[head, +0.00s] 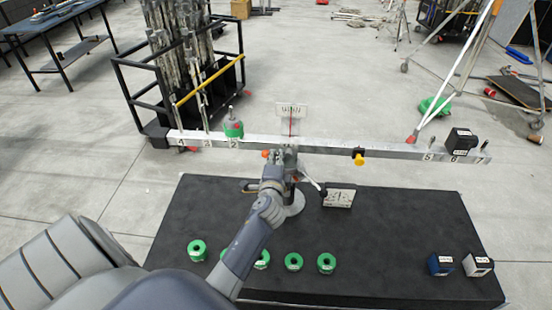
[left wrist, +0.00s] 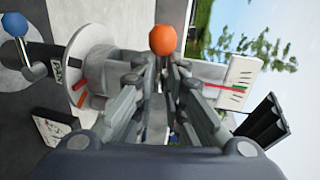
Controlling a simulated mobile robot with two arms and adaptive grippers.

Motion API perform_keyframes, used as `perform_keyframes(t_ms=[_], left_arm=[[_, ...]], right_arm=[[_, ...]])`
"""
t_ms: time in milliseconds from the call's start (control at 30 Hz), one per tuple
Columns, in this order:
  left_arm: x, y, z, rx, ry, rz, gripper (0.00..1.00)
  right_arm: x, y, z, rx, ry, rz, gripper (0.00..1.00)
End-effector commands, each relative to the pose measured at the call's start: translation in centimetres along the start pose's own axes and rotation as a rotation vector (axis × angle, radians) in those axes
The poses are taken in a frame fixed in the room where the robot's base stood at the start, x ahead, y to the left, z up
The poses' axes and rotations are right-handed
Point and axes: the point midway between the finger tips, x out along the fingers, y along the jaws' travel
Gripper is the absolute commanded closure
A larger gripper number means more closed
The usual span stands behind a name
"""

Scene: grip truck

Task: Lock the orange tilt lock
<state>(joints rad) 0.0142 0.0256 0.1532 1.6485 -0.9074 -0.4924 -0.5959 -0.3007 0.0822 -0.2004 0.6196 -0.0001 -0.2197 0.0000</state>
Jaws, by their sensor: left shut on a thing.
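The orange tilt lock (head: 266,154) is a small orange knob just under the middle of the balance beam (head: 330,148) in the head view. In the left wrist view the orange ball (left wrist: 162,40) shows between and just beyond the fingertips. My left gripper (head: 277,177) reaches up to the beam's centre post. In the left wrist view its fingers (left wrist: 165,68) close in on the lock's stem below the ball. The exact contact is partly hidden. The gauge plate (head: 291,110) stands behind the beam, with a red pointer. My right gripper is not in view.
The beam carries a green weight (head: 233,129) at left, a yellow and black slider (head: 359,158) and a black block (head: 460,142) at right. Several green weights line the dark table (head: 400,230) in front. A blue knob (left wrist: 15,24) shows in the wrist view.

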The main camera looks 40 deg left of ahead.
Motion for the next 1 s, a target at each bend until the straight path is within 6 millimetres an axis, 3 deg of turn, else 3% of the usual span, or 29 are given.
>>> perform_keyframes(t_ms=[33, 600, 633, 700, 1000], left_arm=[[0.05, -0.94, -0.55, 0.009, 0.01, -0.017, 1.0], [0.03, -0.87, -0.6, 0.041, 0.004, -0.015, 1.0], [0.03, -0.87, -0.6, 0.042, 0.004, -0.015, 0.84], [0.03, -0.87, -0.6, 0.041, 0.004, -0.015, 0.7], [-0.02, -0.45, -0.42, 0.038, 0.001, -0.007, 0.7]], right_arm=[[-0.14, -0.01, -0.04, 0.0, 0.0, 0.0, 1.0], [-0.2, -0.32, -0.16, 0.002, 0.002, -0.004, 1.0], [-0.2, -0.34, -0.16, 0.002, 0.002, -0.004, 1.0], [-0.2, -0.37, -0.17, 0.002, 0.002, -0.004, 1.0], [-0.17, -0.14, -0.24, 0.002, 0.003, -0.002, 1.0]])
